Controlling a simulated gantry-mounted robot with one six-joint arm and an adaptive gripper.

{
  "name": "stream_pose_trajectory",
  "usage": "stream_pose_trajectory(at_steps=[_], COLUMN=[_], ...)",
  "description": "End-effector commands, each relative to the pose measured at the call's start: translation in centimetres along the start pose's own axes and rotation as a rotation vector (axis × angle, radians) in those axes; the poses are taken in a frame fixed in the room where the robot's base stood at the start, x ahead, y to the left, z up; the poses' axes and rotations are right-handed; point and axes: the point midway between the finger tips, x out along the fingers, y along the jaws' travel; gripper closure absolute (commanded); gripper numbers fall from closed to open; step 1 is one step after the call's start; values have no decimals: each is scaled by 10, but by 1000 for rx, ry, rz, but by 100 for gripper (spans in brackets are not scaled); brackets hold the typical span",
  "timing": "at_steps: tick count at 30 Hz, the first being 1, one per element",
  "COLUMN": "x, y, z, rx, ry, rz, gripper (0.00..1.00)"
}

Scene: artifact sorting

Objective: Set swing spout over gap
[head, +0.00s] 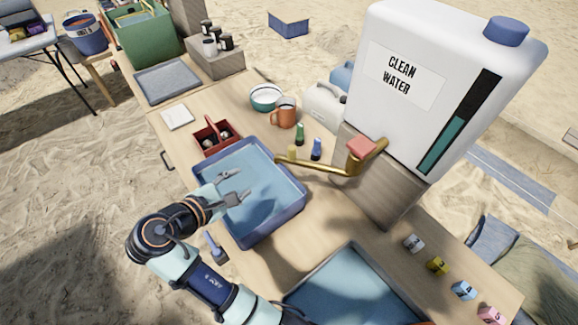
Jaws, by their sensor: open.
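The brass swing spout (318,167) sticks out to the left from the wooden stand under the white clean water tank (395,116). A reddish block-shaped handle (361,147) sits at its base. The spout's free end appears over or near the upper right rim of the blue basin (301,190); its height is hard to tell. My gripper (241,186) is open and empty above that basin, left of the spout and apart from it. A gap of bare table (287,255) lies between this basin and a second blue basin (334,261) at the bottom.
A red caddy (214,137), an orange mug (284,112), a bowl (265,98) and small green and blue bottles (316,149) stand behind the basin. Several small colored blocks (437,265) line the right table edge. A blue brush-like item (216,247) lies left.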

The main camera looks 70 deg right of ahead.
Motion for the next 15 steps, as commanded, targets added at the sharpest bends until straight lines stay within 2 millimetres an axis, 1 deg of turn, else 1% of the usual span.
stream_pose_trajectory(at_steps=[1, 2, 3, 6, 9, 12, 15], x=[25, 32, 37, 39, 36, 34, 39], y=[-2, 1, 6, 16, 22, 24, 23], z=[8, 20, 33, 59, 71, 74, 76], rx=[-149, -241, -348, -535, -623, -642, -640], ry=[-168, -262, -368, -550, -632, -647, -646], rz=[-49, -82, -131, -241, -301, -314, -313], gripper=[53, 53, 53, 53, 53, 53, 53])
